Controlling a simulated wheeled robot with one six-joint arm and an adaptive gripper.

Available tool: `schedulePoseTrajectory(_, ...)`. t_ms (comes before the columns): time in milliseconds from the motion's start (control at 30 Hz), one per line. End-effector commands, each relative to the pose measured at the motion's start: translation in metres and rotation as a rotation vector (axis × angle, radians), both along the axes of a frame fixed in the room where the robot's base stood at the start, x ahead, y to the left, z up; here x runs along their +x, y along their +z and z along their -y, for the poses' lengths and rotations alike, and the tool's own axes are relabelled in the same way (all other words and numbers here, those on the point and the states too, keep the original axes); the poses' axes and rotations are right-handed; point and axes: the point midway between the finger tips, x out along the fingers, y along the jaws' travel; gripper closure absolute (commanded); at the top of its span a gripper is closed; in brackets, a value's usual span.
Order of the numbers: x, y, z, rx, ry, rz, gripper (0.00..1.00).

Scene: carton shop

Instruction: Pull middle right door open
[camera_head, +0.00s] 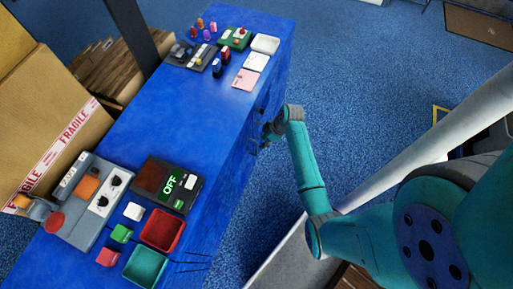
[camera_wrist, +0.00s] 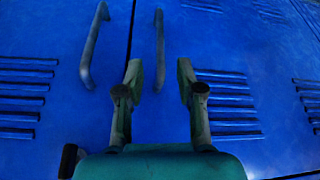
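The blue cabinet (camera_head: 215,105) stands left of my arm in the head view. My gripper (camera_head: 268,132) is at its side face, where the doors are mostly hidden by the angle. In the wrist view two blue doors meet at a dark vertical seam. The right door (camera_wrist: 225,50) has a grey upright bar handle (camera_wrist: 160,45) near the seam. The left door (camera_wrist: 50,35) has a similar handle (camera_wrist: 91,45). Both doors look shut. My gripper (camera_wrist: 160,78) is open, and the right handle appears between its fingertips. I see no clear contact with it.
The cabinet top holds a control box with an OFF display (camera_head: 172,185), a red tray (camera_head: 163,229), a green tray (camera_head: 145,264) and several small items. A FRAGILE carton (camera_head: 45,120) stands to the left. Blue floor (camera_head: 350,90) is clear beyond my arm.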

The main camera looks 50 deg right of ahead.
Motion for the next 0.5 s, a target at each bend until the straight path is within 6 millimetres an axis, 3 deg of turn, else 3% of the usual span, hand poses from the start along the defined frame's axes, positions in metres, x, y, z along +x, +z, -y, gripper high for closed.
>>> schedulePoseTrajectory(300, 0.019, -0.052, -0.012, 0.000, 0.000, -0.001, 0.63)
schedulePoseTrajectory(500, 0.027, -0.075, -0.017, 0.000, 0.000, 0.000, 0.63)
